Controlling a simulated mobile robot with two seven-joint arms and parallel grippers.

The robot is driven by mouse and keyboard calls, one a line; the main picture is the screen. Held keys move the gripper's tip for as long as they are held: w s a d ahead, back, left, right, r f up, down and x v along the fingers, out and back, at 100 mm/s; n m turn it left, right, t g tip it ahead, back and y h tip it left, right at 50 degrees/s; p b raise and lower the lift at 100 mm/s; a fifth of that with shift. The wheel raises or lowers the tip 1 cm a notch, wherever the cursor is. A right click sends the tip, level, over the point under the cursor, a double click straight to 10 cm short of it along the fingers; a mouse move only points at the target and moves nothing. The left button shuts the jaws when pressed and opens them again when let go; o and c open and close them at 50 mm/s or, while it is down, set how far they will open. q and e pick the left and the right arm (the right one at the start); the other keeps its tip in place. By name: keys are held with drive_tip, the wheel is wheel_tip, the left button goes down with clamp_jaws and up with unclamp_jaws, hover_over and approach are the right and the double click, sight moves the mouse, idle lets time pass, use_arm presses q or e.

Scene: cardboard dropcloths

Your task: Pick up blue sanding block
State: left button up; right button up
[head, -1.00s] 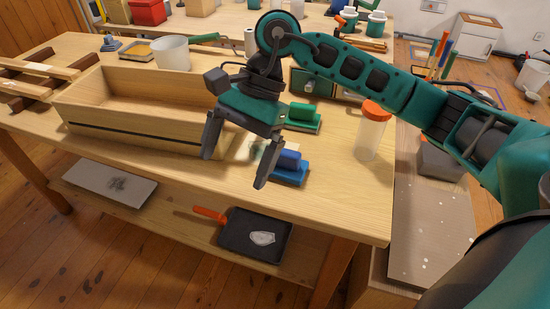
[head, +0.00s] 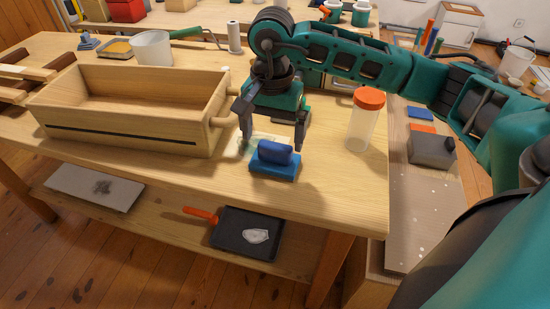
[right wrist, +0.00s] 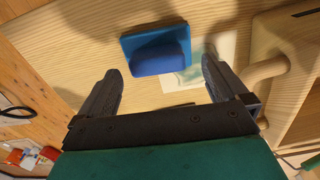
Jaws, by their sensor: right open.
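The blue sanding block (head: 275,160) lies on the wooden table near its front edge, a flat base with a rounded grip on top. My right gripper (head: 272,146) is open, its two fingers pointing down just behind and above the block, one toward each side. In the right wrist view the block (right wrist: 157,52) is beyond and between the open fingertips (right wrist: 160,75), with nothing held. I cannot tell whether the fingers touch it; they appear apart from it. My left gripper is out of view.
A wooden box (head: 130,108) with a round handle stands left of the block. A clear jar with an orange lid (head: 361,125) stands to the right. A whitish patterned sheet (head: 244,146) lies beside the block. The table in front is clear.

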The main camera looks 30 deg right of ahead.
sight(275, 145)
drive_tip(key=f, duration=0.4)
drive_tip(key=shift+s+d+f, duration=0.1)
drive_tip(key=shift+d+f, duration=0.1)
drive_tip(key=shift+d, duration=0.05)
drive_tip(key=shift+c, duration=0.3)
drive_tip(key=shift+r, duration=0.1)
drive_tip(key=c, duration=0.9)
